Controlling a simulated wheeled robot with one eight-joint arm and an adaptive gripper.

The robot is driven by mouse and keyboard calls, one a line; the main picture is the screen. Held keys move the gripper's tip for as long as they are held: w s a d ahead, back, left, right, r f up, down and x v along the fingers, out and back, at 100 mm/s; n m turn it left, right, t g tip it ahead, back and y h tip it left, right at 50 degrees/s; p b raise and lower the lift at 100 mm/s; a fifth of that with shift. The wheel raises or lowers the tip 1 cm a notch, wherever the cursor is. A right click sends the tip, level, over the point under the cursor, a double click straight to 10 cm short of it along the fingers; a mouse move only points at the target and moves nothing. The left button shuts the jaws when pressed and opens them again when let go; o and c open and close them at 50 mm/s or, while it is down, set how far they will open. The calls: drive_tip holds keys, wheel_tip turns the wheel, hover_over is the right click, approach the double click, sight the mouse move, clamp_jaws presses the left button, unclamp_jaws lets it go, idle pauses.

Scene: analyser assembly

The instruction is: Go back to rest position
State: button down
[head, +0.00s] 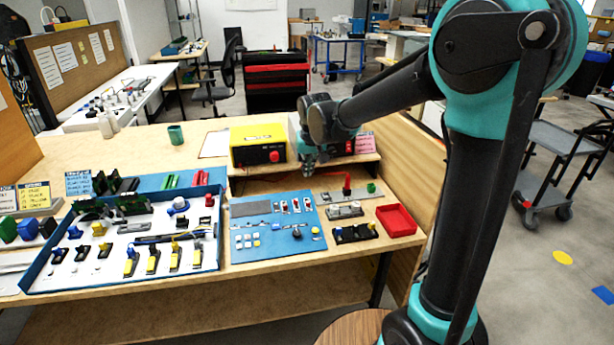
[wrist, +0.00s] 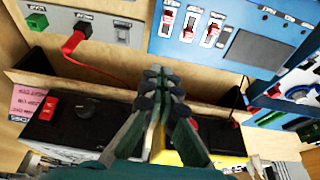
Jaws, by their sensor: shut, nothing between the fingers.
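My arm reaches out from the right side of the head view.
A yellow box (head: 258,145) stands on the back shelf. A red plug (head: 347,185) rises from a grey panel. Open floor (head: 560,290) lies to the right.

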drive_tip(key=shift+r, duration=0.2)
drive_tip(key=shift+s+d, duration=0.1)
drive_tip(key=shift+d, duration=0.05)
drive_tip(key=s+d+f+m, duration=0.1)
drive_tip(key=s+d+f, duration=0.3)
drive_tip(key=s+d, duration=0.4)
drive_tip(key=s+d+f+m, duration=0.1)
drive_tip(key=s+d+f, duration=0.3)
drive_tip(key=s+d, duration=0.4)
drive_tip(key=s+d+f+m+h, duration=0.1)
drive_tip(key=s+d+f, duration=0.3)
drive_tip(key=s+d, duration=0.4)
drive_tip(key=shift+r, duration=0.1)
